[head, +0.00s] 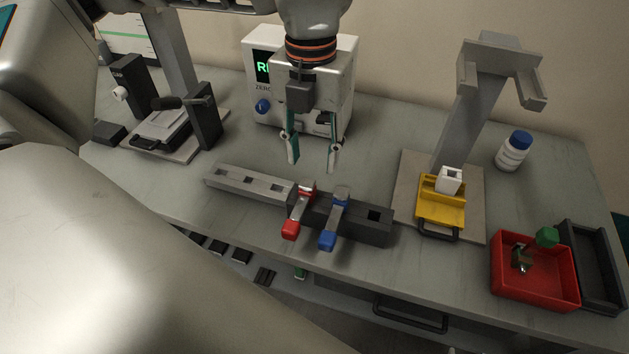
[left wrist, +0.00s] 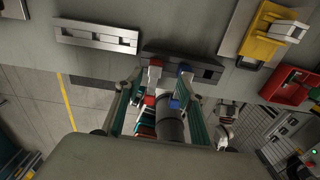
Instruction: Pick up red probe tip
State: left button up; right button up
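The red probe tip (head: 291,229) is the red end of a short light-grey lever-like piece on the dark rack (head: 374,230). It points toward the front edge. A matching piece with a blue end (head: 327,240) lies just right of it. My left gripper (head: 313,153) points down, open and empty, above and behind the two pieces in the head view. My right gripper is not clearly seen in either view.
A light slotted bar (head: 250,184) adjoins the rack's left end. A white meter (head: 343,85) stands behind. A grey stand with a yellow holder (head: 440,213), a white bottle (head: 513,150), a red bin (head: 535,293) and a dark tray (head: 592,265) are at right.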

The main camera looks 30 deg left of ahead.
aim_at(309, 180)
pick_arm(q)
jog(key=shift+a+f+p, duration=0.2)
jog(key=shift+f+p, duration=0.1)
jog(key=shift+f, duration=1.6)
jog(key=shift+a+f+p, duration=0.2)
jog(key=shift+f+p, duration=0.1)
jog(key=shift+f, duration=1.55)
grip_shut()
